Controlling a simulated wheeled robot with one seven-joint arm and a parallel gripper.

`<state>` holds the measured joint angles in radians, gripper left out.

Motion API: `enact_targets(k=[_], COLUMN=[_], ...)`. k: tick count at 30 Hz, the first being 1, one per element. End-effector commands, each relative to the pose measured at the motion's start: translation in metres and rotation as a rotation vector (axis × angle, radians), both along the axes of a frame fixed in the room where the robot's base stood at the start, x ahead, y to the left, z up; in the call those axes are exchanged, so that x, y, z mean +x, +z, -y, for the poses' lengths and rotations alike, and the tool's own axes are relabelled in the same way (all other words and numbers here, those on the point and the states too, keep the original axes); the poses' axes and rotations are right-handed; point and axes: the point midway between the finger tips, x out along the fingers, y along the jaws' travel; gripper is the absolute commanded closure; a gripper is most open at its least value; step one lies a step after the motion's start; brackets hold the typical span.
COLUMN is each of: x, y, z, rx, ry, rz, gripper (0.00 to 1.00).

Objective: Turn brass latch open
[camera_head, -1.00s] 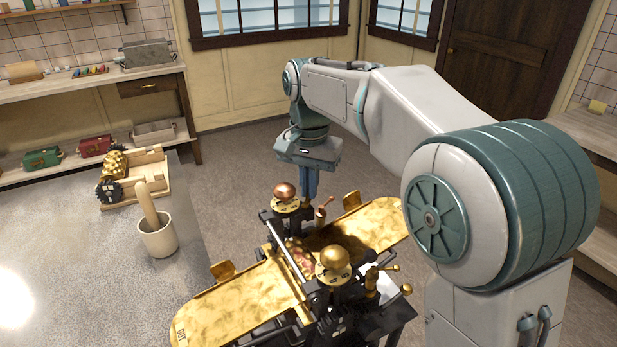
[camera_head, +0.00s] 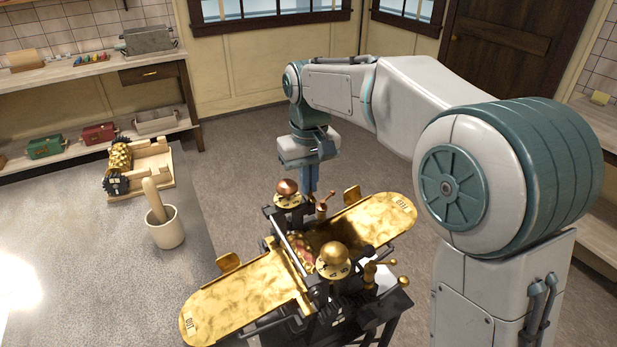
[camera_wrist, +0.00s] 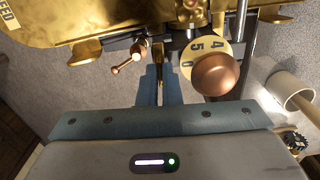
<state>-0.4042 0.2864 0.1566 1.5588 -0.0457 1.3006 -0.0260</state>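The gold machine (camera_head: 240,290) stands on a dark stand, with a flat tray at each end. A small latch handle with a coppery ball end (camera_head: 325,200) stands near its far dome knob. In the wrist view the handle (camera_wrist: 130,58) juts out left of my fingers. My gripper (camera_head: 311,185) points down at the machine's far side, just left of the handle in the head view. In the wrist view its blue fingers (camera_wrist: 160,80) sit close together beside the handle. I cannot tell whether they touch it or how wide they are.
A copper dome knob (camera_wrist: 217,74) over a numbered dial stands right of my fingers. A brass dome knob (camera_head: 333,255) and small brass levers (camera_head: 390,262) are on the near side. A mortar with pestle (camera_head: 165,228) and a wooden roller frame (camera_head: 145,165) stand on the grey table.

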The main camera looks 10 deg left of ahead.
Motion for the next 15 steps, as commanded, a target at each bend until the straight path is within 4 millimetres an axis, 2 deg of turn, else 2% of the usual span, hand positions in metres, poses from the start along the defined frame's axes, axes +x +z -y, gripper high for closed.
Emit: enact_targets(k=[15], x=[-0.0007], y=[0.0001], z=[-0.0016], rx=[0.001], ry=[0.073], rz=[0.0], gripper=[1.0])
